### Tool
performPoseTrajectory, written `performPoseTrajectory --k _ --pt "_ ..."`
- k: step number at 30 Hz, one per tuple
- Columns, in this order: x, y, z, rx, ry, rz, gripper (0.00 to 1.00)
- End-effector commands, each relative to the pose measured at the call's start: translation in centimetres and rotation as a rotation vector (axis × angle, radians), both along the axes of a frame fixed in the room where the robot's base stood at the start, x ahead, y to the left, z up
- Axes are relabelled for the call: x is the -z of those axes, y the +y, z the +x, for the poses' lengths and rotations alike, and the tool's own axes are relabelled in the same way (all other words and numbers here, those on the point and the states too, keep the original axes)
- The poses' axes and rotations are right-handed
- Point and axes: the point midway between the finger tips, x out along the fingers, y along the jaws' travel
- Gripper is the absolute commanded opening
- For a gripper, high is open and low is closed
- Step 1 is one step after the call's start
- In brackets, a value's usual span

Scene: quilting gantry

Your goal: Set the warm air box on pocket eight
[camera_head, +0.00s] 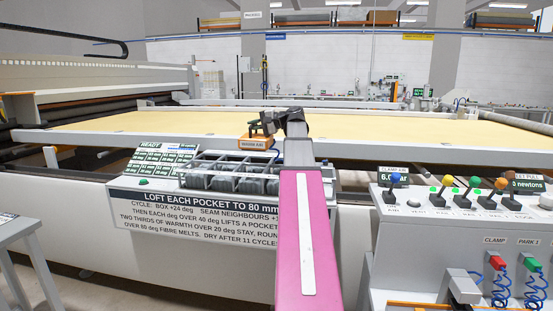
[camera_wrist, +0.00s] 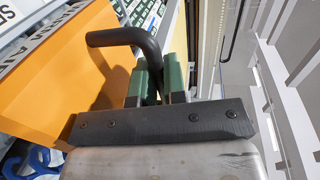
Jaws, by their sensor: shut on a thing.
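The warm air box (camera_head: 258,143) is a small orange box with a lettered label on its front. In the wrist view it (camera_wrist: 60,75) fills the left side, with a black bent handle (camera_wrist: 122,37) on it. My gripper (camera_head: 268,122) is shut on that handle; its green-padded fingers (camera_wrist: 160,84) sit on either side of it. The box hangs over the back right of the pocket tray (camera_head: 229,187), a low rack of several grey padded pockets. I cannot read the pocket numbers, so pocket eight cannot be picked out. My pink arm hides the tray's right end.
A READY display (camera_head: 166,157) with several readings stands left of the tray. A lettered sign (camera_head: 195,210) covers the panel front. A lever console (camera_head: 455,205) stands at right, and a grey table (camera_head: 25,228) at left. The long yellow quilting bed (camera_head: 400,127) lies behind.

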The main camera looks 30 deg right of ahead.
Motion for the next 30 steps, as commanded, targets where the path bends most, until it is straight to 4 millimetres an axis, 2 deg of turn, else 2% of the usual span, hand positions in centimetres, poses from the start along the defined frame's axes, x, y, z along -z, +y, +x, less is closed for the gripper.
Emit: performPoseTrajectory --k 9,15,23,30 --pt "3.8 -5.5 -3.1 0.002 0.0 0.003 0.0" --pt "5.4 -7.9 -4.4 0.001 0.0 0.001 0.0" --pt "6.4 -8.4 -4.8 0.0 -0.001 0.001 0.0" --pt "9.4 -8.4 -4.8 0.0 0.0 0.002 0.0"
